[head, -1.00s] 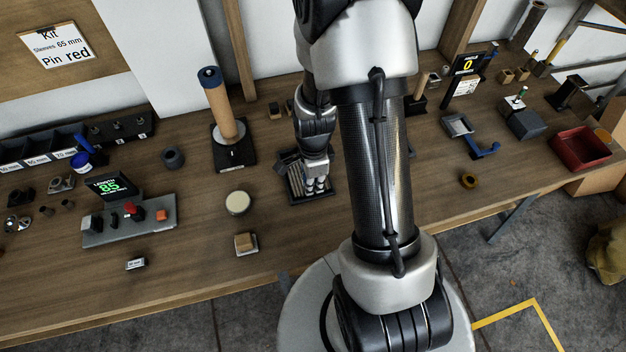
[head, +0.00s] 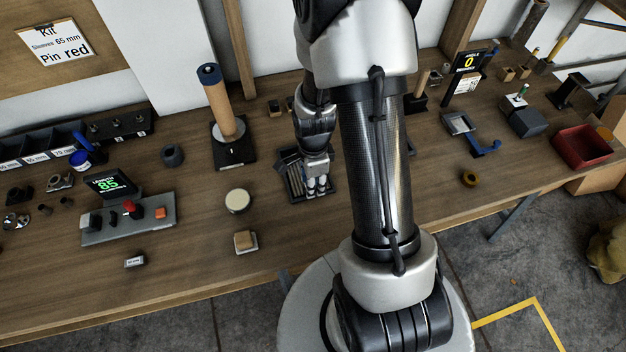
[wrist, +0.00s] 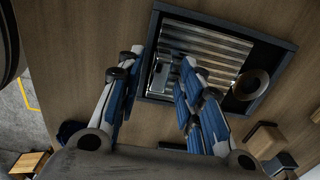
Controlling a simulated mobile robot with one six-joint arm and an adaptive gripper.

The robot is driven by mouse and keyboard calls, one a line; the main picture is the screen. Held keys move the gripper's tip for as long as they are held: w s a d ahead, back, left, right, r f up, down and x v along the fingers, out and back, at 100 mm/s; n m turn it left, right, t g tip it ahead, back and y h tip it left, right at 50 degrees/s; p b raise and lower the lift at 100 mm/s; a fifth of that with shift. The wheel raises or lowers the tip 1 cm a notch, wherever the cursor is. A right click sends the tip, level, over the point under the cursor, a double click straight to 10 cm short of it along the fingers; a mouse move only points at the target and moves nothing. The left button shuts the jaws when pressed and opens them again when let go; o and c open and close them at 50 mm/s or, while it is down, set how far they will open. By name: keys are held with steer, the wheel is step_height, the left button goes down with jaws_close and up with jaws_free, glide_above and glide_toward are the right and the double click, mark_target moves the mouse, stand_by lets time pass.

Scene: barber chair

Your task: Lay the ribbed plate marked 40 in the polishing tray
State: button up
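A dark-rimmed tray (head: 291,196) lies on the bench under my gripper (head: 317,188). In the wrist view the tray (wrist: 284,44) holds a silvery ribbed plate (wrist: 205,47) with long parallel ridges, lying inside the rim. I cannot read a 40 on it. A small metal piece (wrist: 161,72) shows at the plate's near left edge. My gripper (wrist: 161,62) has its two blue-padded fingers spread apart over the tray's near edge, with nothing seen held between them. The right finger hides part of the plate and the tray's near side.
A round cup-like piece (wrist: 250,84) sits at the tray's right end. A pale disc (head: 238,201), a small wooden block on a base (head: 245,242) and a post stand (head: 233,150) are left of the tray. Bare bench lies in front of it.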

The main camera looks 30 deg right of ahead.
stand_by(0.3)
step_height(320, 180, up, 12)
stand_by(0.4)
steer(key=shift+s, duration=0.1)
stand_by(0.5)
steer(key=s+a+r+n+t, duration=0.2)
steer(key=s+a+r+n, duration=0.3)
steer(key=r+n, duration=0.4)
steer(key=s+a+r+n+t, duration=0.2)
steer(key=s+a+r+n, duration=0.3)
steer(key=s+r+n, duration=0.3)
steer(key=r+n, duration=0.1)
steer(key=n, duration=0.3)
steer(key=shift+s+a, duration=0.15)
steer(key=shift+a, duration=0.2)
steer(key=shift+c, duration=0.5)
steer(key=shift+d, duration=0.15)
